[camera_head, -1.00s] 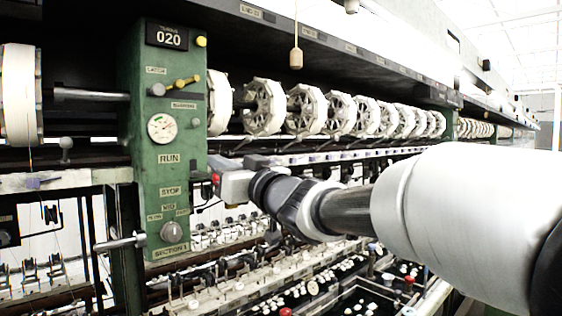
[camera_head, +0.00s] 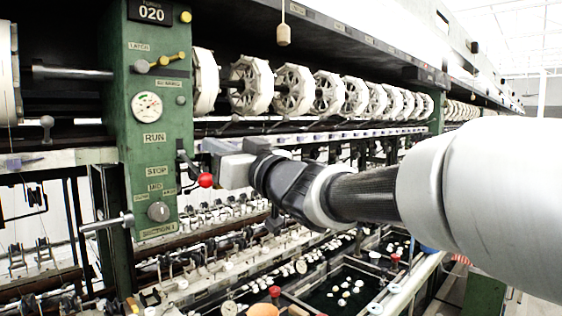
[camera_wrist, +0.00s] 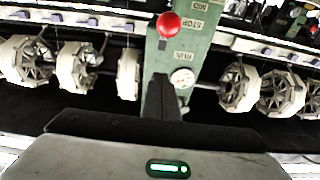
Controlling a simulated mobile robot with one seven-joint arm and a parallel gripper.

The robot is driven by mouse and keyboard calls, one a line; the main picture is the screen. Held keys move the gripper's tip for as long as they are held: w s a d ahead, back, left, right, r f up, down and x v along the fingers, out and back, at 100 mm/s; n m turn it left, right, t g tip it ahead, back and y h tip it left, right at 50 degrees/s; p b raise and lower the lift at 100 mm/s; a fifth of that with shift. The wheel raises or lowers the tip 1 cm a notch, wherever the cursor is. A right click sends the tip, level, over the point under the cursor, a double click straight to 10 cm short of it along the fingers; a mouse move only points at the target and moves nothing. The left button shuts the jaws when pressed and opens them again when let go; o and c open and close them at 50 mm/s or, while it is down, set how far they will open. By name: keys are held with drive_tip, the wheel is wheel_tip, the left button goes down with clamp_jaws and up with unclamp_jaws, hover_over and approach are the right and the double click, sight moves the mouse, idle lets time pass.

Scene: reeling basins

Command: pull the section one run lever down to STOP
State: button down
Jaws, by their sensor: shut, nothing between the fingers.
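The section one post is a green panel (camera_head: 155,110) with RUN above and STOP below. The run lever's red ball knob (camera_head: 205,180) hangs beside the post's right edge, a little below the STOP label's height. A short dark arm joins it to the post. My gripper (camera_head: 197,150) is shut and empty, just above the knob; the fingertips are hard to make out there. In the wrist view the picture is upside down: the red knob (camera_wrist: 168,24) is near the STOP label, beyond the dark shut fingers (camera_wrist: 160,90). Contact cannot be told.
White reels (camera_head: 250,85) line the machine right of the post. A knob (camera_head: 158,212) and a protruding metal bar (camera_head: 107,222) are low on the post. Basins (camera_head: 345,292) lie below. A yellow latch handle (camera_head: 170,59) is higher up.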

drive_tip(key=v, duration=1.2)
drive_tip(key=shift+s+d, duration=0.2)
drive_tip(key=shift+f, duration=0.15)
